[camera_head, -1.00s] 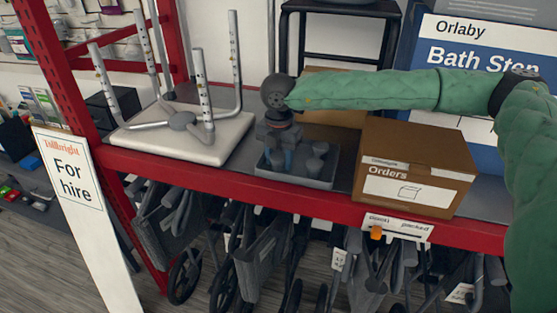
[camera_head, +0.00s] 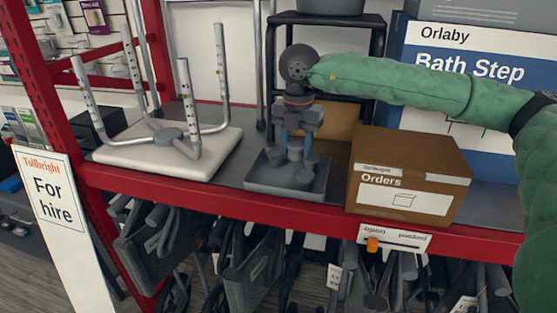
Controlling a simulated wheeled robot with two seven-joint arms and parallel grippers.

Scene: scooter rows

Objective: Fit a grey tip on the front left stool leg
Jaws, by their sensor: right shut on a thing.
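An upside-down stool with a white seat (camera_head: 215,150) lies on the shelf at left, its grey legs pointing up. The front left leg (camera_head: 87,95) has holes along it and a bare-looking top end. My right gripper (camera_head: 295,153) points down over the grey tray (camera_head: 288,188), to the right of the stool. It is shut on a grey tip (camera_head: 295,146), partly hidden between the bluish fingers. Other grey shapes in the tray are mostly hidden behind the gripper. My left gripper is not in view.
A brown Orders box (camera_head: 410,180) stands close to the right of the tray. A dark frame (camera_head: 325,20) stands behind the gripper. A red upright (camera_head: 50,75) is left of the stool. A For hire sign (camera_head: 47,190) stands front left.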

